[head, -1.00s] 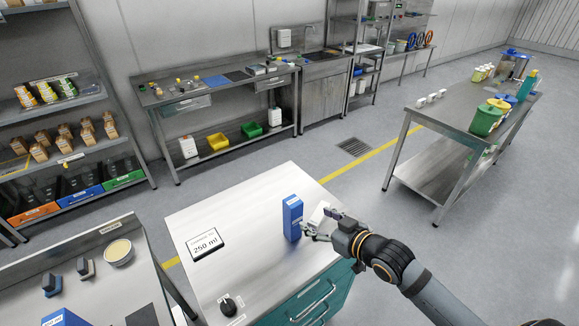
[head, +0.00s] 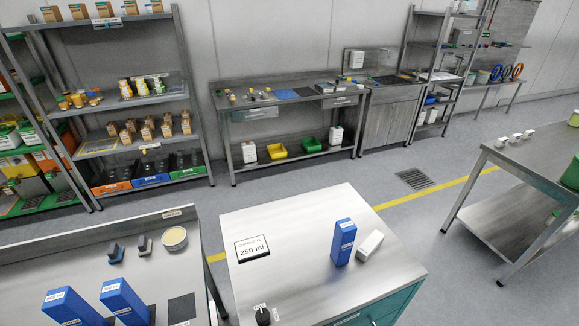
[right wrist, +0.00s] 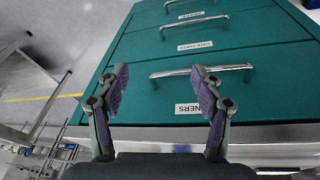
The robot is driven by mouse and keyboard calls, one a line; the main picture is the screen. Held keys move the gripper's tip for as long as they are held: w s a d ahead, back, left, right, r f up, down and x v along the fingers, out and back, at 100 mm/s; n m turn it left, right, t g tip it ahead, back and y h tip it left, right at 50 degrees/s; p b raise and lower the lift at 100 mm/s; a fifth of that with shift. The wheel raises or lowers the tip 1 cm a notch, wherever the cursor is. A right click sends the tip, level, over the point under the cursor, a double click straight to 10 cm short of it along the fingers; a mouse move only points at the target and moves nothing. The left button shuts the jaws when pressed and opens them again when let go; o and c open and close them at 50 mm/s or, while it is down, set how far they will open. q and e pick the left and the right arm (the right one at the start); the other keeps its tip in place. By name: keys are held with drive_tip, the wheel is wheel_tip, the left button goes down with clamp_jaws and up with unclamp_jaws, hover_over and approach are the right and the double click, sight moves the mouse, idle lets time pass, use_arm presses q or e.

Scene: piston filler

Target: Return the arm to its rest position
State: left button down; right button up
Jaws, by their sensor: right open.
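My right gripper (right wrist: 160,90) shows in the right wrist view with its two fingers spread wide and nothing between them. It faces the front of a teal drawer cabinet (right wrist: 140,100) with metal handles; I cannot tell how far off the cabinet is. The right arm is out of the head view. My left gripper is in neither view. On the cabinet's metal top (head: 300,225) a blue box (head: 343,243) stands upright, with a white box (head: 369,246) lying just to its right, apart from any gripper.
A 250 ml sign (head: 252,249) and a black knob (head: 263,316) are on the same top. A bench at left holds blue boxes (head: 124,301) and a bowl (head: 174,238). A metal table (head: 520,175) stands at right. Floor between is clear.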

drive_tip(key=s+d+f+g+b, duration=0.1)
drive_tip(key=s+f, duration=0.2)
drive_tip(key=f, duration=0.8)
drive_tip(key=s+d+f, duration=0.1)
drive_tip(key=s+f, duration=0.3)
drive_tip(key=f, duration=0.6)
drive_tip(key=s+f+g+b, duration=0.1)
drive_tip(key=s+f, duration=1.2)
drive_tip(key=s, duration=0.2)
drive_tip(key=shift+s+d, duration=0.2)
drive_tip(key=shift+d, duration=0.15)
